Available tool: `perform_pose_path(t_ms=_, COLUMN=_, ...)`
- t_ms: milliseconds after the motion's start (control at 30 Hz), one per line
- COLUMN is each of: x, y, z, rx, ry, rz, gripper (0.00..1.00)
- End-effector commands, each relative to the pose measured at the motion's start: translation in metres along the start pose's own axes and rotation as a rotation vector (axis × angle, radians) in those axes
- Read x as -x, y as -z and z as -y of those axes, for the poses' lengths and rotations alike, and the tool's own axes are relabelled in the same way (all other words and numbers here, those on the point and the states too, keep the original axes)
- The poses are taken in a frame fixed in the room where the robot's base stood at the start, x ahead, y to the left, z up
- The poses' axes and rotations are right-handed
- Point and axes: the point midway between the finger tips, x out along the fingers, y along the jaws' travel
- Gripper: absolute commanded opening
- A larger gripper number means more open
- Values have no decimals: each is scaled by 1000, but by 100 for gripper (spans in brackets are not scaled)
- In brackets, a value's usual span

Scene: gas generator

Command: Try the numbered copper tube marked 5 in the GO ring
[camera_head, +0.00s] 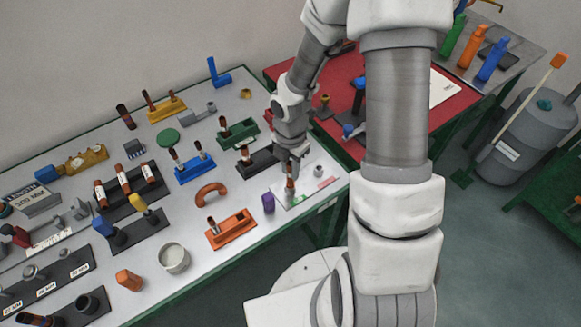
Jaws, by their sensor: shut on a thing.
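My gripper (291,174) points down over the right end of the long table and is shut on a copper tube (290,185). The tube is upright, with its lower end at or just above a white plate (299,199); I cannot tell if it touches. No number on it is readable. A small grey ring-like piece (318,172) stands on the plate just right of the gripper, near a green mark and a pink mark (327,182). I cannot read which ring is GO. The gripper hides part of the plate.
An orange holder (232,230), a purple piece (268,202) and a copper-coloured arch (211,194) lie left of the plate. Black (259,163), blue (195,169) and green (238,132) holders stand behind. A red table (430,115) adjoins at right.

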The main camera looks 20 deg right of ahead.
Motion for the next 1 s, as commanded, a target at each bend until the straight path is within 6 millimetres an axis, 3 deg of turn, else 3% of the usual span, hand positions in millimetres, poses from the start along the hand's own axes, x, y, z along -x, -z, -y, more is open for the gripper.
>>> perform_pose_path(t_ms=1000, x=17, y=0, z=0, rx=1, ry=0, rz=0, gripper=0)
